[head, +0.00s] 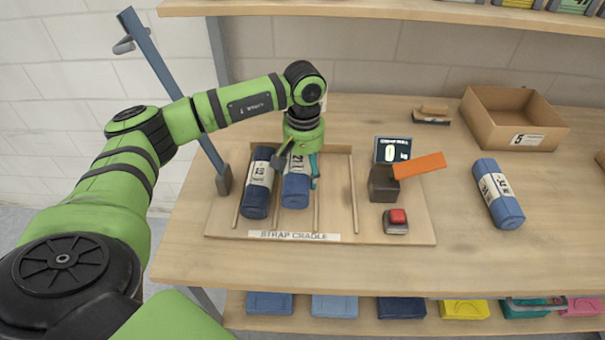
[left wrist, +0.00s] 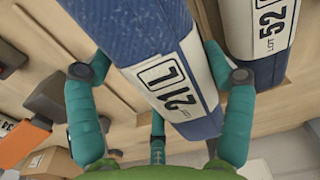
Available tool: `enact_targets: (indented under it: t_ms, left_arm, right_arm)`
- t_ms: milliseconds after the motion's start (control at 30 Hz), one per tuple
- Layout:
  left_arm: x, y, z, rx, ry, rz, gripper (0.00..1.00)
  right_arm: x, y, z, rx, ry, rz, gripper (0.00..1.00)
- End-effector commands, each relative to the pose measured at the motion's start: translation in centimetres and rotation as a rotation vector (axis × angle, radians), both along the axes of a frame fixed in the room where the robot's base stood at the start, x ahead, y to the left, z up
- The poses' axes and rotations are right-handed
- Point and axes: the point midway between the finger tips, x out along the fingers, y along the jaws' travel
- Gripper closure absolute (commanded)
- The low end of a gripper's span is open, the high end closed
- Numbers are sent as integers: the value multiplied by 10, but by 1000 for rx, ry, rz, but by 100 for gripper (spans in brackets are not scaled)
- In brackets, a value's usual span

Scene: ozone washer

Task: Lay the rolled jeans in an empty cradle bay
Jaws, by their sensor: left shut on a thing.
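My left gripper (head: 298,165) is shut on a mid-blue jeans roll (head: 296,190) with a white label band. In the left wrist view its teal fingers (left wrist: 160,110) close around that roll (left wrist: 150,45), whose label reads 21 L. The roll is over or in the second bay from the left of the strap cradle (head: 385,231); I cannot tell whether it touches the board. A darker jeans roll (head: 257,184) lies in the bay to its left and shows in the left wrist view (left wrist: 256,40) with label 52. The bays further right look empty. My right gripper is not in view.
Another blue jeans roll (head: 498,194) lies on the table at the right. A scale display (head: 392,150), an orange bar on a dark block (head: 384,185) and a red button (head: 397,217) stand at the cradle's right. A cardboard box (head: 515,118) and a brush (head: 432,114) sit behind.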

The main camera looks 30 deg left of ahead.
Motion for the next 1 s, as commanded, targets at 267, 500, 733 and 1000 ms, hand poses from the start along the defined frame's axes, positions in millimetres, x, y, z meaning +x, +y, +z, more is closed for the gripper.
enact_targets:
  t_ms: [267, 500, 733, 1000]
  left_arm:
    - [-2, 1, -32, -2, 3, 0, 67]
    - [-1, 1, -41, 0, -1, -1, 67]
    - [0, 1, -46, 0, -1, 0, 67]
    - [-1, 1, -44, 0, 1, 0, 0]
  right_arm:
    - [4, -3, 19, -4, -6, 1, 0]
    - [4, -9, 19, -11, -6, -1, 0]
    - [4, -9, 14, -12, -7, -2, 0]
    - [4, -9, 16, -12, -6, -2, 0]
